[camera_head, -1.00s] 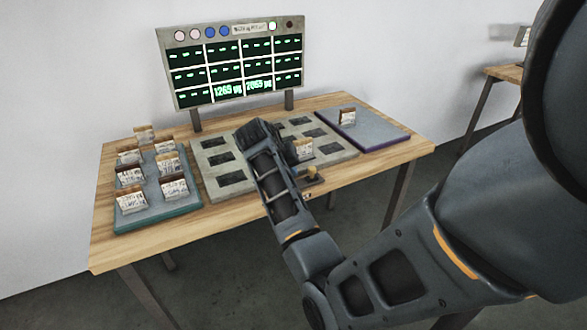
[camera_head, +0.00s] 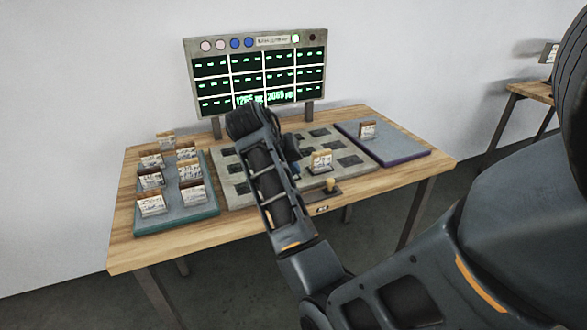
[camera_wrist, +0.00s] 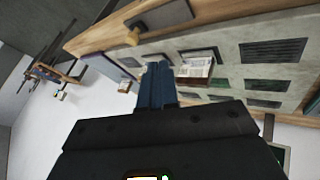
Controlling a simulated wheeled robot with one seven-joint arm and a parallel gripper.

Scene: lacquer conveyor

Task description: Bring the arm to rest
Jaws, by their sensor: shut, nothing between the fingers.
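My arm reaches over the wooden table (camera_head: 240,225) from the lower right. My gripper (camera_head: 293,168) is partly hidden behind my forearm in the head view, above the grey slotted plate (camera_head: 240,200). In the wrist view my gripper's blue fingers (camera_wrist: 155,85) are together with nothing held. A brown-topped white block (camera_head: 320,163) stands on the slotted plate, right of the fingers; it also shows in the wrist view (camera_wrist: 197,69).
A teal-edged tray (camera_head: 180,219) at left holds several similar blocks. A purple-edged tray (camera_head: 407,152) at right holds one block (camera_head: 367,130). A display panel (camera_head: 258,75) stands behind. A small yellow-knobbed lever (camera_head: 330,187) sits at the plate's front. Another table (camera_head: 530,91) is far right.

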